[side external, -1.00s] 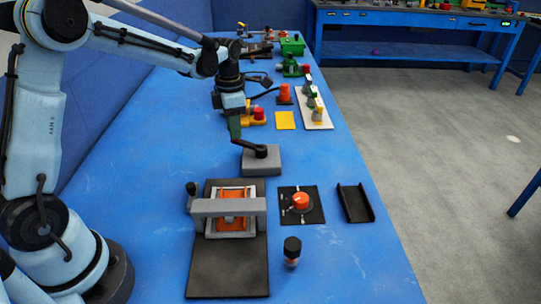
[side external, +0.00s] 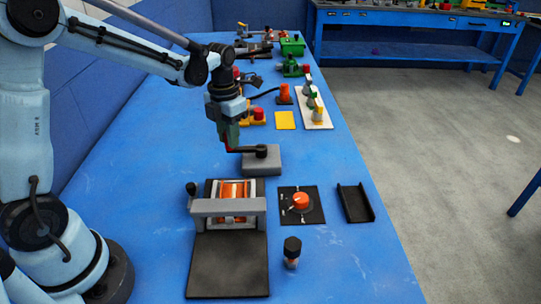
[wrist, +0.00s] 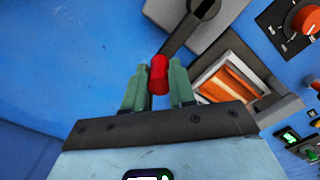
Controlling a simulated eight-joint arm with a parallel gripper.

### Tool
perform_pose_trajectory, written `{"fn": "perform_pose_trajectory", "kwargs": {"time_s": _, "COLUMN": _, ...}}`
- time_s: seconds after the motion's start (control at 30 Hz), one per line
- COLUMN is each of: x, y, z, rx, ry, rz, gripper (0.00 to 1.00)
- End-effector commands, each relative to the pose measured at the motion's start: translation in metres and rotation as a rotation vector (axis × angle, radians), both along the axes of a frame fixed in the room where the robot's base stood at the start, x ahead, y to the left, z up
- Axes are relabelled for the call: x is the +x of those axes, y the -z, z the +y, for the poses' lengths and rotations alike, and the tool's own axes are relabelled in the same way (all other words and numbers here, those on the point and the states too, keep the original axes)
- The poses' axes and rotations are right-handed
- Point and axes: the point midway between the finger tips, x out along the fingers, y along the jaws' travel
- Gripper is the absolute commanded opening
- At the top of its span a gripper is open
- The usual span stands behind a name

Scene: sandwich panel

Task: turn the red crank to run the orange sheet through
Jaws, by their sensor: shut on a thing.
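The crank has a grey box (side external: 262,161) with a black arm (side external: 247,151) reaching left from its hub. My gripper (side external: 229,147) is at the arm's outer end. In the wrist view the red crank handle (wrist: 158,74) sits between the two green fingers of my gripper (wrist: 157,85), which is shut on it. The orange sheet (side external: 235,189) lies in a light frame on the black bed, mostly on the far side of the grey bridge bar (side external: 228,207). It also shows in the wrist view (wrist: 228,87). The bar hides part of the frame.
An orange-red dial (side external: 300,201) on a black plate is right of the bed, with a black channel (side external: 355,203) beyond it. A black-capped peg (side external: 292,251) stands in front. A yellow square (side external: 285,120) and several devices are farther back.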

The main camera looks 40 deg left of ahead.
Motion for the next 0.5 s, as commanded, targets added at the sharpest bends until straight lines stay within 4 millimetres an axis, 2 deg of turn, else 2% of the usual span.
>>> {"fn": "perform_pose_trajectory", "kwargs": {"time_s": 0.33, "x": -0.0015, "y": -0.0007, "z": -0.0011, "rx": -0.002, "ry": -0.004, "rz": 0.004, "gripper": 0.0}}
{"fn": "perform_pose_trajectory", "kwargs": {"time_s": 0.37, "x": -0.0016, "y": -0.0007, "z": -0.0012, "rx": -0.002, "ry": -0.004, "rz": 0.005, "gripper": 0.28}}
{"fn": "perform_pose_trajectory", "kwargs": {"time_s": 0.5, "x": -0.0013, "y": -0.0005, "z": -0.0012, "rx": -0.002, "ry": -0.003, "rz": 0.004, "gripper": 0.49}}
